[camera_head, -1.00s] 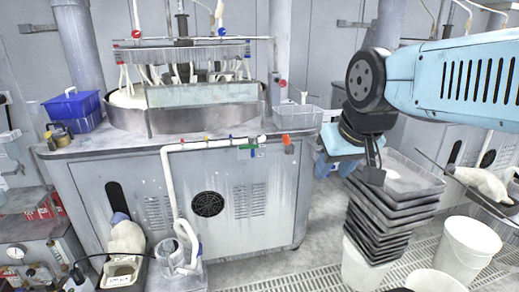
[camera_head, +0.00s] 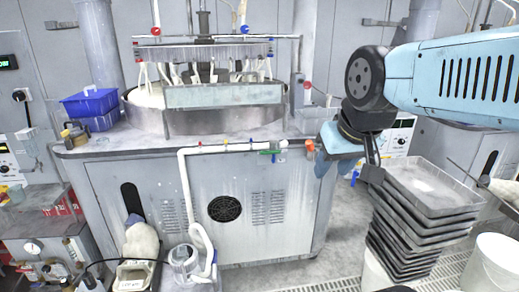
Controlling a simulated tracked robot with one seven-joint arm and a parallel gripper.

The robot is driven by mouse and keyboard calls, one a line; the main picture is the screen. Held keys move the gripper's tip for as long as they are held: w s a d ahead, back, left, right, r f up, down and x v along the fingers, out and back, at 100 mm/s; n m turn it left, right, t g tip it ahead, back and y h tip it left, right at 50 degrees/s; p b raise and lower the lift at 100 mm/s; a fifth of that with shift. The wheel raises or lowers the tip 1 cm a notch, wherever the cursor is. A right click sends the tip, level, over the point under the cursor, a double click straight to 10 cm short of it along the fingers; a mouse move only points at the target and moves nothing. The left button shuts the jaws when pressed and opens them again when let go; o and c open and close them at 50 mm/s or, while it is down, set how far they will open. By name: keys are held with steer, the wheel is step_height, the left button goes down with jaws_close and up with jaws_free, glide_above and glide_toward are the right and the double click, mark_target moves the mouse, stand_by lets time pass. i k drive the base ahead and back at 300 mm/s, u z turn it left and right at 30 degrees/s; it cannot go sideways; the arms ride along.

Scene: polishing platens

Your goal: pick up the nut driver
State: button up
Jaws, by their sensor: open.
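I cannot pick out a nut driver for certain. A small orange piece (camera_head: 310,147) shows at the right end of the bench's front edge, too small to identify. My gripper (camera_head: 371,172) hangs at the end of my arm on the right, in front of the bench's right corner and by the top of the tray stack. It is small in view and partly hidden by my wrist, and I see nothing held in it.
The polishing bench (camera_head: 120,146) carries a round platen basin (camera_head: 145,118), a blue bin (camera_head: 90,103) and a white basket (camera_head: 318,118). A white pipe (camera_head: 215,149) runs along its front. Stacked grey trays (camera_head: 425,188) and a white bucket (camera_head: 494,265) stand at right.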

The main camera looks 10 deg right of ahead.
mark_target(309, 144)
steer(key=u, duration=0.2)
steer(key=i, duration=0.65)
steer(key=z, duration=1.6)
steer(key=k, duration=1.2)
steer(key=u, duration=0.15)
steer(key=i, duration=0.9)
steer(key=u, duration=0.05)
